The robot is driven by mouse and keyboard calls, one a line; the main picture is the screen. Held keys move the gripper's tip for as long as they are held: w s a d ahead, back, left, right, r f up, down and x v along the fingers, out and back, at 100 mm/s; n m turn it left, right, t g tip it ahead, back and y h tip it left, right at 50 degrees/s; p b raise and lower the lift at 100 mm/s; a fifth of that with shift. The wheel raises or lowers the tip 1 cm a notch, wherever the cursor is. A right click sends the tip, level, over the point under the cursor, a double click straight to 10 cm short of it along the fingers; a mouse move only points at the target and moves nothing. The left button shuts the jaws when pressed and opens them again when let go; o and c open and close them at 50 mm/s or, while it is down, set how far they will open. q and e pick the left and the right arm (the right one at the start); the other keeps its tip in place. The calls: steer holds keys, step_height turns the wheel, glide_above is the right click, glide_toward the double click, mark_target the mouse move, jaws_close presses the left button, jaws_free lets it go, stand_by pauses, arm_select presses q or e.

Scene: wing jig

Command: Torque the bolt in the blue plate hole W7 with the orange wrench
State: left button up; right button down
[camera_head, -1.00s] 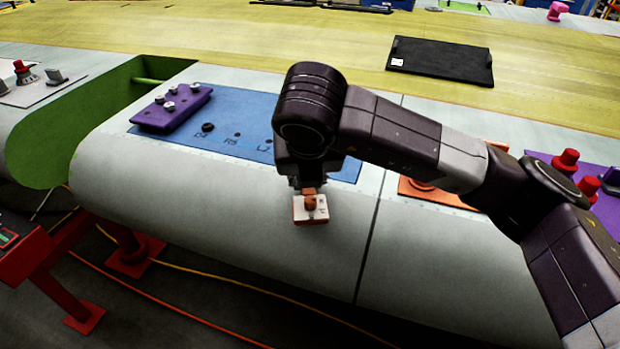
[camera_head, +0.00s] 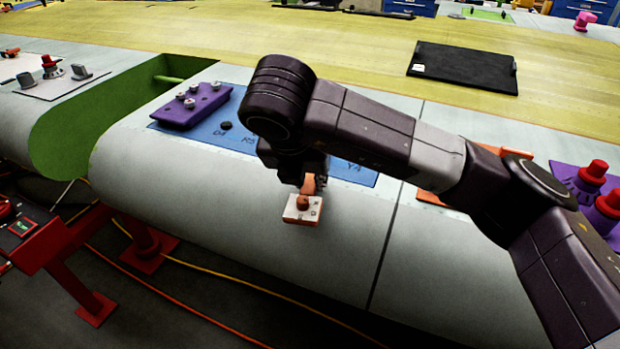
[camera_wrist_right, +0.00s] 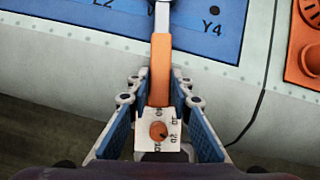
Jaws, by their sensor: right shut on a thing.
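The orange wrench (camera_wrist_right: 160,70) is in my right gripper (camera_wrist_right: 158,118), which is shut on it; a white block with an orange dial shows at its near end. In the head view the white end (camera_head: 303,209) shows below my right gripper (camera_head: 307,186), over the wing's curved front edge. In the wrist view the grey shank points up over the blue plate (camera_wrist_right: 205,38). In the head view the plate (camera_head: 200,135) is partly hidden behind my right arm. Labels D4, R5, L2 and Y4 can be read; hole W7 cannot be made out clearly. My left gripper is not in view.
A purple block (camera_head: 192,106) with several pegs stands on the plate's left part. A black mat (camera_head: 463,67) lies on the yellow-green surface behind. An open green bay (camera_head: 105,115) lies left. Red knobs (camera_head: 597,170) stand on a purple piece at right.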

steer(key=shift+w+a+m, duration=0.1)
steer(key=shift+a+m, duration=0.2)
steer(key=shift+a, duration=0.05)
steer(key=shift+b, duration=0.6)
steer(key=shift+r, duration=0.1)
